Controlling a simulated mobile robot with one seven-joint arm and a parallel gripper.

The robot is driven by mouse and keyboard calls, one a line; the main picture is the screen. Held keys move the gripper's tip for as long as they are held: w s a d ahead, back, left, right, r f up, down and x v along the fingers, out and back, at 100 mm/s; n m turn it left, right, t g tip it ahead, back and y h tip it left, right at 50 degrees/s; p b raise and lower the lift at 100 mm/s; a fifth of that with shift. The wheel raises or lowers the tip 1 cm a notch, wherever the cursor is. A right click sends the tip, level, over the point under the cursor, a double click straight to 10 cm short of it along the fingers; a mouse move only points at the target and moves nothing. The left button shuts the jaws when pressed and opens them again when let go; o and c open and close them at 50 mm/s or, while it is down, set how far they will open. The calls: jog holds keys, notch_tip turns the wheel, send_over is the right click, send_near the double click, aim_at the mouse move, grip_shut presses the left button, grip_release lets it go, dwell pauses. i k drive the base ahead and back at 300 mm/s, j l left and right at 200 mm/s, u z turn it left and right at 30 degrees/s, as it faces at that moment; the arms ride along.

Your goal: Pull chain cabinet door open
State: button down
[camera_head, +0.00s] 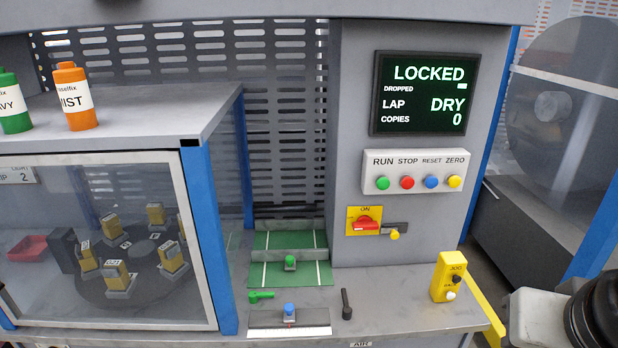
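No door marked as a chain cabinet can be made out in the head view. The nearest door-like thing is a clear panel (60,240) in a pale frame at the left, on an enclosure with blue posts; it looks closed, and I cannot tell whether it is a door. Behind it several yellow blocks stand around a dark round plate. My gripper's fingers are not in view. A white and black part at the bottom right corner seems to be my arm, cut off by the picture's edge.
A display (423,93) reads LOCKED above a button panel (412,172). A red switch (366,224) sits below. A yellow jog box (449,277) stands on the ledge's right end. Two bottles (75,96) (13,102) stand on the enclosure. A large grey roll (560,85) is behind at right.

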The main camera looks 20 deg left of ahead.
aim_at(173, 156)
jog(key=u, duration=1.8)
jog(key=i+j+u, duration=0.15)
jog(key=u, duration=0.55)
jog(key=i+j+u, duration=0.1)
jog(key=i, duration=0.3)
jog(key=i+j, duration=0.2)
jog(key=i, duration=0.2)
jog(key=u, duration=0.05)
